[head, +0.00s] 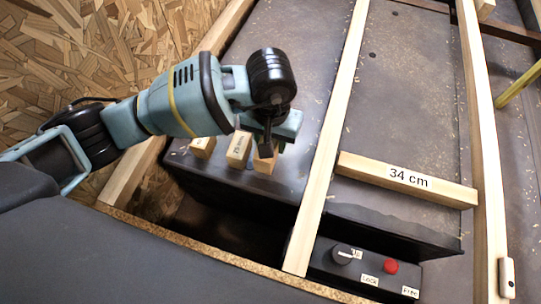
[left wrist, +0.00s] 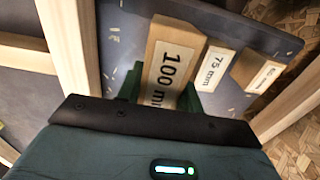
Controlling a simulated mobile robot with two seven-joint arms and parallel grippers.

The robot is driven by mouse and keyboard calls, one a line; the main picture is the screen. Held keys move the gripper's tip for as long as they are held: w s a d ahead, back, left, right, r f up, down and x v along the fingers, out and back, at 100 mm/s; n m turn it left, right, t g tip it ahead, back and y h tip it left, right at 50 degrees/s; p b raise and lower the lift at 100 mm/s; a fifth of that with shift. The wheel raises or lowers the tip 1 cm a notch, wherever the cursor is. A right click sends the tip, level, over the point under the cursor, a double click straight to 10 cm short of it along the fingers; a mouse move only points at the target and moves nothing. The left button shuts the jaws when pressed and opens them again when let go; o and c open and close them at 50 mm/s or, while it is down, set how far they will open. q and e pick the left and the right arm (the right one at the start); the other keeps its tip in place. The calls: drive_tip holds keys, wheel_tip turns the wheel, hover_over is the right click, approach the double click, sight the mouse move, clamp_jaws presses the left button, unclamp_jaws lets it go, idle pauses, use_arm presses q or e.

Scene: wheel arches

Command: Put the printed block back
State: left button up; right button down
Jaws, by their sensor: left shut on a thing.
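Wooden blocks with printed labels stand in a row on the dark metal surface. My left gripper (head: 268,142) is shut on the block at the right end of the row in the head view (head: 265,160). In the left wrist view this block (left wrist: 170,65) reads 100 mm, and the green fingers (left wrist: 160,95) sit on either side of it. Whether its base touches the surface cannot be told. Beside it stand a 75 mm block (left wrist: 214,68) and a smaller block (left wrist: 257,72) with a label too small to read. My right gripper is not in view.
A control panel (head: 365,268) with a knob (head: 342,254) and a red button (head: 391,266) is below. Wood chips dot the dark metal surface (head: 310,45). Chipboard (head: 95,50) is at the left.

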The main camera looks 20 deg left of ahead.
use_arm(q)
drive_tip(key=shift+f, duration=0.85)
wheel_tip(320, 180, down, 4)
drive_tip(key=b, duration=0.3)
drive_tip(key=shift+f, duration=0.55)
drive_tip(key=shift+r, duration=0.1)
